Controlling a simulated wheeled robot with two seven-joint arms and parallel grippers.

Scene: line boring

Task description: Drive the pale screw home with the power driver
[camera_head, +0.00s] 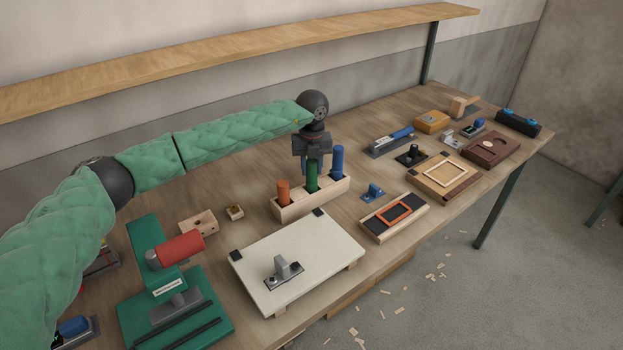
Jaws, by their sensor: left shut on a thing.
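My left gripper (312,168) reaches in from the left over a pale wooden rack (325,198) in the middle of the bench. It points down and is shut on the green upright handle (312,180), which still stands in the rack. An orange handle (283,193) stands to its left in the rack and a blue handle (337,162) to its right. I cannot make out the pale screw. A small wooden block with a yellowish top (235,212) lies left of the rack. No power driver can be told for certain. My right gripper is not in view.
A cream board (310,252) with a grey clamp (283,270) lies in front of the rack. A green machine with a red cylinder (180,249) stands at left. Several trays and tools crowd the right. A shelf (250,45) runs above the bench.

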